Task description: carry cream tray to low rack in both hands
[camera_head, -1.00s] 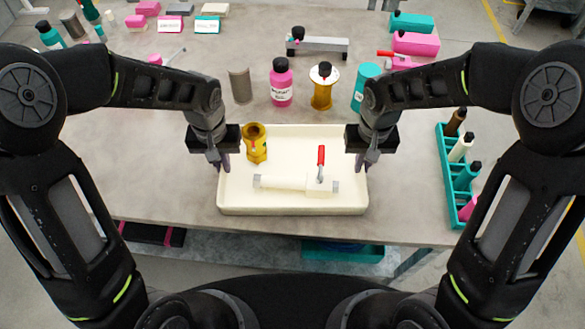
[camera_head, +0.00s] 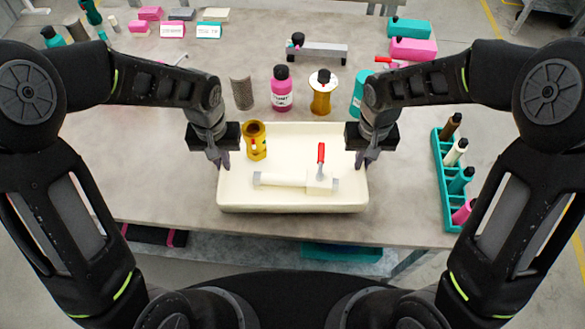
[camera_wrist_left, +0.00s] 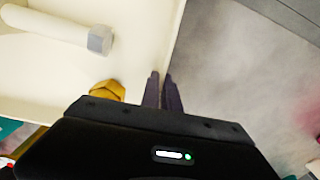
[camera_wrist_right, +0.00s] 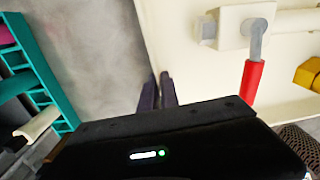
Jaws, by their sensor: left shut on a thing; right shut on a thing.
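The cream tray (camera_head: 292,206) is in front of me at the near part of the grey table in the head view. It holds a cream pipe-like valve part (camera_head: 285,180) with a red-handled lever (camera_head: 321,158) and a brass fitting (camera_head: 255,140). My left gripper (camera_head: 222,160) is shut on the tray's left wall, which also shows in the left wrist view (camera_wrist_left: 172,40). My right gripper (camera_head: 362,160) is shut on the right wall, also in the right wrist view (camera_wrist_right: 146,35). The tray looks level; I cannot tell how far it is above the table. The low rack is not clearly identifiable.
A teal rack of bottles (camera_head: 448,190) stands right of the tray. A pink bottle (camera_head: 281,90), a brass-and-white bottle (camera_head: 322,92) and a dark cylinder (camera_head: 241,93) stand behind it. A teal thing (camera_head: 342,252) lies below the table's near edge.

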